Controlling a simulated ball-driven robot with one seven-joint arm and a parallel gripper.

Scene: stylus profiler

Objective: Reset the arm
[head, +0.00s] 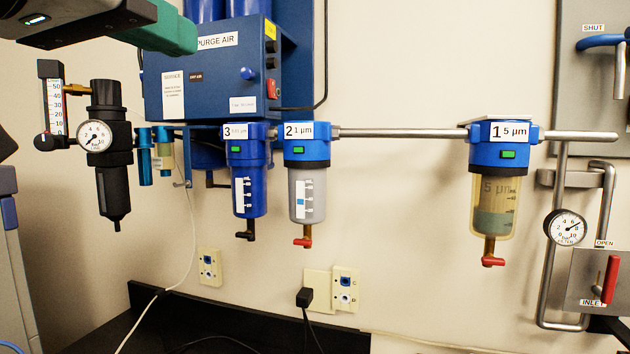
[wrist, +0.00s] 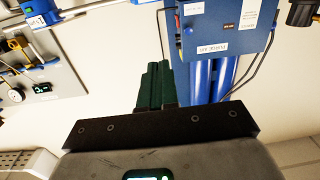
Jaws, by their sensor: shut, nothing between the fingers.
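My gripper (head: 180,32) shows at the upper left of the head view, with green fingers pointing right, in front of the blue purge air cabinet (head: 205,84). In the wrist view the green fingers (wrist: 154,68) lie together with nothing between them. They appear against the pale wall, clear of the equipment. The cabinet also shows in the wrist view (wrist: 205,15), upside down, right of the fingers. My forearm is mostly outside the head view.
Filter bowls marked 3 (head: 248,185), 2 (head: 307,187) and 1 (head: 495,205) hang along a wall pipe. A black regulator with a gauge (head: 96,136) is at left. A red inlet lever (head: 611,279) is at right. Open wall lies between filters 2 and 1.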

